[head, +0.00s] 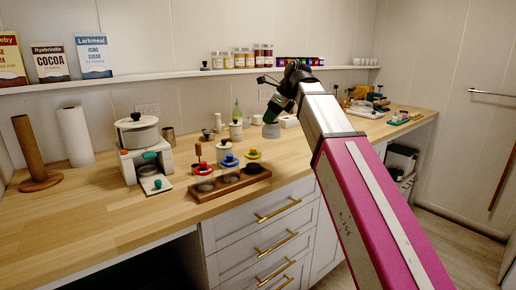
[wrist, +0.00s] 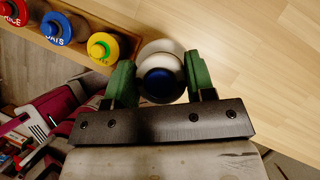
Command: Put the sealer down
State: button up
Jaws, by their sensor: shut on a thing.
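My gripper (wrist: 160,78) is shut on the sealer (wrist: 160,58), a round white piece with a dark blue middle. It sits between the two green fingers in the wrist view. In the head view my gripper (head: 279,104) is over the counter, right of the wooden rack, with the pale grey-white sealer (head: 271,131) under it. I cannot tell whether the sealer's underside touches the counter.
The wooden rack (head: 232,184) and jars with red (head: 203,169), blue (head: 230,160) and yellow (head: 253,154) lids stand to the left. The wooden counter (head: 95,222) is bare at front left. In the wrist view, bare wood (wrist: 260,50) lies right of my gripper.

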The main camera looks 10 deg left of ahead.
jog(key=shift+w+a+f, duration=0.35)
jog(key=shift+w+f, duration=1.45)
jog(key=shift+w, duration=0.05)
jog(key=shift+w+a+f, duration=0.4)
jog(key=shift+w+f, duration=1.4)
jog(key=shift+w, duration=0.1)
jog(key=shift+w+a+f, duration=0.35)
jog(key=shift+w+f, duration=1.45)
jog(key=shift+w, duration=0.05)
jog(key=o, duration=1.1)
jog(key=shift+f, duration=0.1)
jog(key=v, duration=1.2)
